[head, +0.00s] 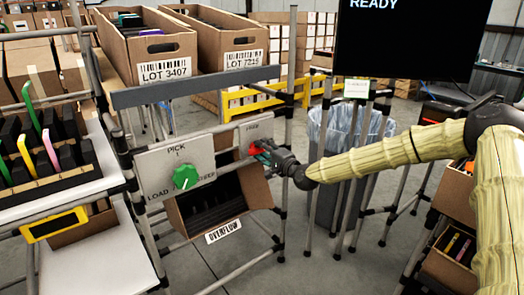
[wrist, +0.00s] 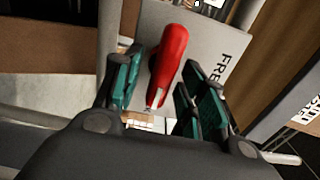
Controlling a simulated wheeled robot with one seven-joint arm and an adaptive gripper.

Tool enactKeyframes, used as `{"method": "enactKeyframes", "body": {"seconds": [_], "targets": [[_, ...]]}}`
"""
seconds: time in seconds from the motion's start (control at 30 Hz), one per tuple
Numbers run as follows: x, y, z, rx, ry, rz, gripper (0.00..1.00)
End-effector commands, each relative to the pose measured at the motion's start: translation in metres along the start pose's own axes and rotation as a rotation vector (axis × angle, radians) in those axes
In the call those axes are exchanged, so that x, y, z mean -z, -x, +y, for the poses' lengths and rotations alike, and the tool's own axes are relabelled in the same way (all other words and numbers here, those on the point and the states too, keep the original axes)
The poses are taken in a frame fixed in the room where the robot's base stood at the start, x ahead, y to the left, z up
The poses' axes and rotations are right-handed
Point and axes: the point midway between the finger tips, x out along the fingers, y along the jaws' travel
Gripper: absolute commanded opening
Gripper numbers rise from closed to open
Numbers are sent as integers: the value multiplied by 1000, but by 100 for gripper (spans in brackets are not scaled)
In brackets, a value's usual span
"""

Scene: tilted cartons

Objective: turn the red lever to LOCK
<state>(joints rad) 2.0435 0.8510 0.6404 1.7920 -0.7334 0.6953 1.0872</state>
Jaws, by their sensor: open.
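My gripper (head: 267,152) reaches the panel from the right. In the wrist view my gripper (wrist: 160,84) is open, one finger on each side of the lever, with gaps showing. The fingers partly hide the lever in the head view. I see no LOCK label.
A green knob (head: 185,177) on a panel marked PICK and LOAD is left of the lever. An OVERFLOW carton (head: 258,194) hangs tilted below. Cartons marked LOT (head: 165,68) stand above. A lined bin (head: 348,135) and a READY screen (head: 408,40) are to the right.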

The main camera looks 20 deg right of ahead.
Motion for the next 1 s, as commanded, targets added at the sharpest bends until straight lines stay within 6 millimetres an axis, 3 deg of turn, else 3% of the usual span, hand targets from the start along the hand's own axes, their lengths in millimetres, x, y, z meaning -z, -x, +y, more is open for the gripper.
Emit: {"method": "enactKeyframes", "body": {"seconds": [0.6, 1.0], "targets": [[1, 91, 0, 1, -3, 1, 41], [1, 112, 1, -1, -2, 1, 41]]}}
